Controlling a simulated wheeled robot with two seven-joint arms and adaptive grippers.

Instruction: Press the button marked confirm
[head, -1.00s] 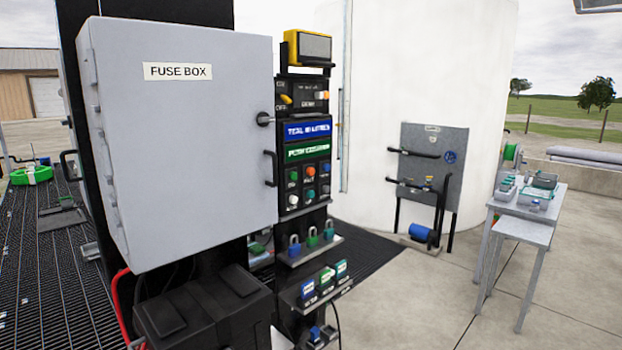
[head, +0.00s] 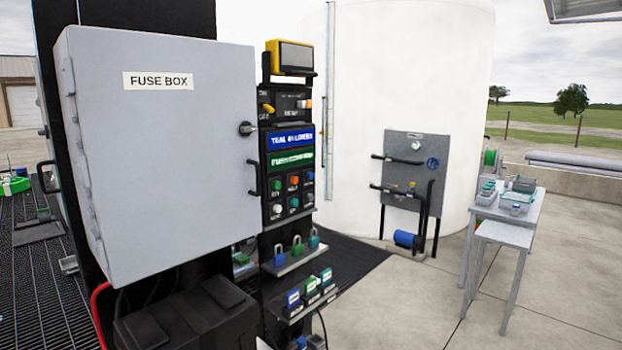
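A black control panel (head: 291,225) stands right of the grey fuse box in the head view. It carries several small round buttons in two rows: green (head: 276,185), orange-red (head: 294,181) and blue (head: 309,178) on top, with white (head: 277,209), teal-green (head: 294,203) and another blue (head: 310,199) below. Each has a small label that is too small to read, so I cannot tell which is marked confirm. A blue sign (head: 291,138) and a green sign (head: 291,159) sit above the buttons. Neither of my grippers shows in the head view.
The closed fuse box (head: 160,150) juts out left of the panel. Padlocks hang on a shelf (head: 290,262) below the buttons, with tagged blocks on a lower shelf. A white tank (head: 400,80) stands behind. A grey table (head: 505,215) is at right. The concrete floor between is clear.

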